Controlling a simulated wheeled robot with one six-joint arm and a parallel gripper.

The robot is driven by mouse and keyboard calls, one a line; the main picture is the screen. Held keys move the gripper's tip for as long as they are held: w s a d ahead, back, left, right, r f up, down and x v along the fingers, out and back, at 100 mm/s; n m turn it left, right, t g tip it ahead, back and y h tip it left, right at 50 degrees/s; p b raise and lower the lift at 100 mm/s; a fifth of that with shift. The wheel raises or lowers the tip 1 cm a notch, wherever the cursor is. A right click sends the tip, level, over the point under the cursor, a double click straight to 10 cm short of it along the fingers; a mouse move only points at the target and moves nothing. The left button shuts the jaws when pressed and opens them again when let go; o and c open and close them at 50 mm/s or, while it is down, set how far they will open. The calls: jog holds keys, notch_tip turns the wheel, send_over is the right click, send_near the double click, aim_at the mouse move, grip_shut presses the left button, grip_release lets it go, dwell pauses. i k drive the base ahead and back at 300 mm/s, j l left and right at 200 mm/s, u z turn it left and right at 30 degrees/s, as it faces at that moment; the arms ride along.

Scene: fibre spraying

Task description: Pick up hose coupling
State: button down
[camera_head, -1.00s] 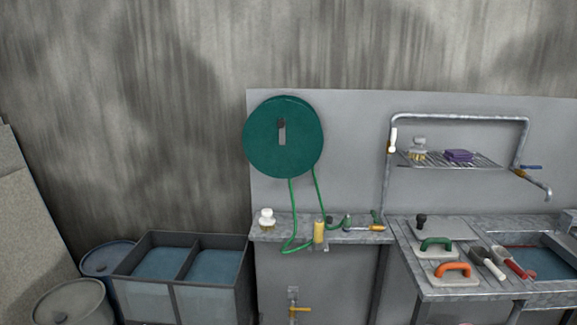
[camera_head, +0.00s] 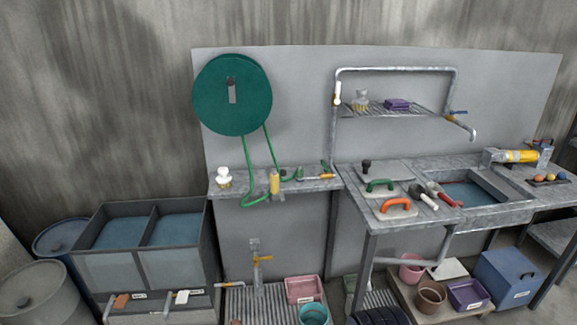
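A small yellow cylinder (camera_head: 274,183) stands at the front edge of the narrow grey counter, beside the looped green hose (camera_head: 249,165). It may be the hose coupling, but it is too small to be sure. The hose hangs from a round dark green reel (camera_head: 232,95) on the grey back panel. Small green fittings (camera_head: 299,173) and a yellow-handled tool (camera_head: 318,177) lie to the right on the same counter. My gripper is in no view.
A sink (camera_head: 470,194) and a worktop with green (camera_head: 380,185) and orange (camera_head: 396,207) handled floats stand right of the counter. A blue-filled tank (camera_head: 172,229) stands left. Below are a pink tub (camera_head: 304,289), a teal bucket (camera_head: 313,315) and a blue box (camera_head: 507,279).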

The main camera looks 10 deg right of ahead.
aim_at(301, 171)
jog(key=i+z, duration=0.5)
jog(key=i, duration=1)
